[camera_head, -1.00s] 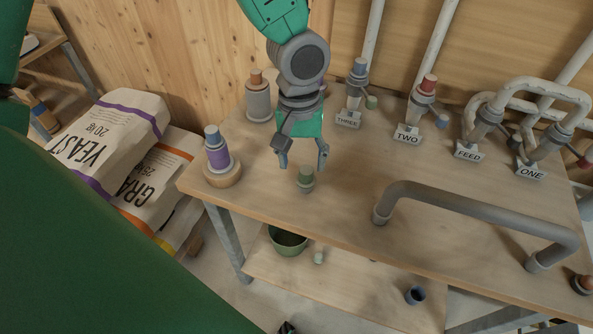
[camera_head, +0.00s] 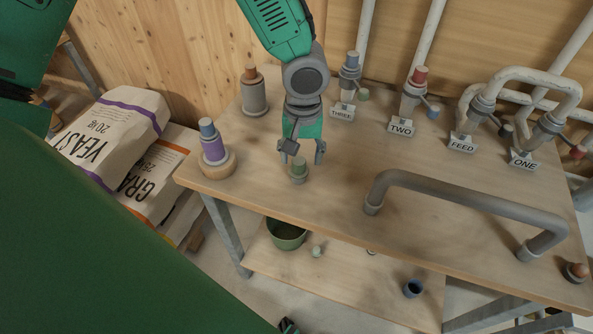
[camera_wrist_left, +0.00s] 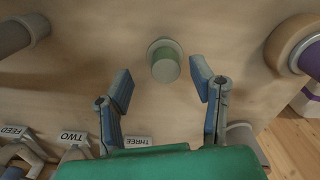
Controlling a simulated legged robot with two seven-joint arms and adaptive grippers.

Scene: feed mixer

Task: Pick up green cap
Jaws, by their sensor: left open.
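The green cap (camera_head: 299,169) stands upright on the wooden table near its front edge. In the left wrist view the green cap (camera_wrist_left: 165,62) shows from above, between and just beyond the two fingertips. My left gripper (camera_head: 301,158) is open and empty, close to the cap. In the left wrist view the left gripper (camera_wrist_left: 160,78) has its blue fingers spread to either side, apart from the cap.
A purple bottle on a wooden disc (camera_head: 214,150) stands left of the cap. A grey bent pipe (camera_head: 465,205) lies to the right. Labelled pipes, such as the THREE sign (camera_head: 341,113), line the back. A green bowl (camera_head: 287,235) sits on the lower shelf.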

